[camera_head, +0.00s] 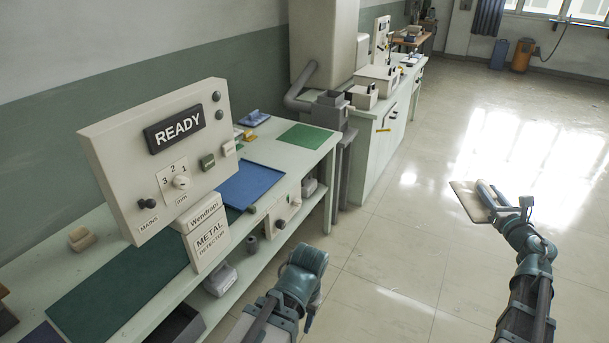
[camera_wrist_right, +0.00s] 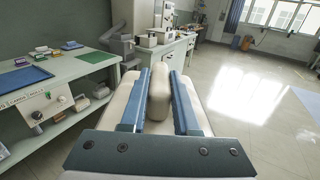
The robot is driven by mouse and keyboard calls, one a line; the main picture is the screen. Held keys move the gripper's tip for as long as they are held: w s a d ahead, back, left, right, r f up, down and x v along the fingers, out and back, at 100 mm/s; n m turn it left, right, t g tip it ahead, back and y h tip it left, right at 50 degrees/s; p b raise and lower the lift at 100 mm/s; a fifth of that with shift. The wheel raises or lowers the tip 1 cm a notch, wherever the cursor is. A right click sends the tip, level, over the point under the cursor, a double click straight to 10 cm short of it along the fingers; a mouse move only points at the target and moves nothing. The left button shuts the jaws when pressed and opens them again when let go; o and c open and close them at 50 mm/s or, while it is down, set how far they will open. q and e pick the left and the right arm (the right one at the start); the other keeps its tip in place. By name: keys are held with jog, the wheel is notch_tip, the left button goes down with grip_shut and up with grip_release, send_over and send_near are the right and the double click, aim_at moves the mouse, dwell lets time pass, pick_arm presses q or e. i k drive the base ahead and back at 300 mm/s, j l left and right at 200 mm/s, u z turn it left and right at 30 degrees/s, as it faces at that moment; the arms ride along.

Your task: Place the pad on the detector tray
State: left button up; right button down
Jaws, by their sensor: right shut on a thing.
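My right gripper (camera_head: 493,208) is shut on the upright handle of a beige pad (camera_head: 467,201), out over open floor to the right of the bench. In the right wrist view the rounded handle (camera_wrist_right: 160,92) is between the two blue fingers, and the flat pad spreads below them. A blue tray (camera_head: 251,186) lies on the bench beside the metal detector (camera_head: 207,232); it also shows in the right wrist view (camera_wrist_right: 22,77). The pad is well apart from it. My left arm shows at the bottom middle, but its fingers are not seen.
The detector's panel (camera_head: 160,150) reads READY and stands over the bench. A dark green mat (camera_head: 115,290) lies at the near end and a green mat (camera_head: 302,137) at the far end. Small items lie behind the tray. The tiled floor (camera_head: 400,260) between bench and pad is clear.

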aim_at(246, 178)
jog(key=i+l+u, duration=0.1)
jog(key=u, duration=0.4)
jog(key=i+l+u, duration=0.25)
jog(key=u, duration=0.25)
jog(key=i+l+u, duration=0.2)
jog(key=u, duration=0.3)
jog(key=i+l+u, duration=0.1)
jog(key=l+u, duration=0.5)
jog(key=l, duration=0.2)
